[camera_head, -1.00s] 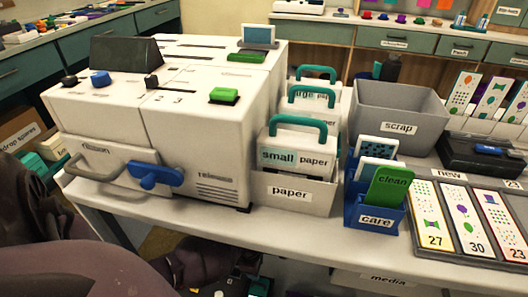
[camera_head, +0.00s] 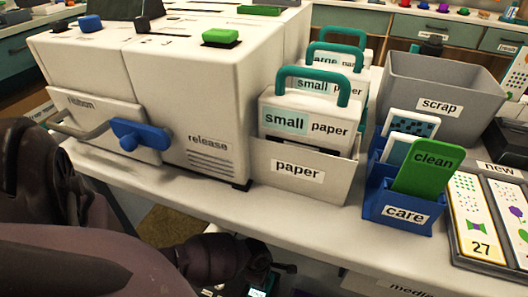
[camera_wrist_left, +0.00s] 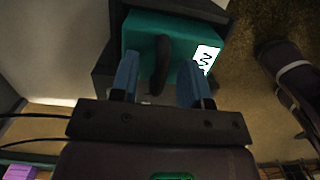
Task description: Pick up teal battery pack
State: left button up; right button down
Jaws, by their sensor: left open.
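The teal battery pack (camera_wrist_left: 190,38) is in the upper middle of the left wrist view. It has a dark upright handle (camera_wrist_left: 162,60) and a white label with a dark zigzag. My left gripper (camera_wrist_left: 159,75) is open, with its two blue fingers on either side of the handle. I cannot tell whether either finger touches it. In the head view my left arm reaches down below the bench's front edge, and its gripper is mostly hidden there. My right gripper is not in view.
A white bench (camera_head: 290,214) lies above and beyond my arm. It carries a white machine with a blue knob (camera_head: 140,134), a paper holder (camera_head: 305,172), a grey scrap bin (camera_head: 438,100) and a blue care holder (camera_head: 400,211). Brown floor (camera_wrist_left: 245,90) shows beside the pack.

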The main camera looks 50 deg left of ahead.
pick_arm(q)
jog(key=shift+w, duration=0.1)
jog(key=shift+c, duration=0.2)
grip_shut()
dwell(1.2)
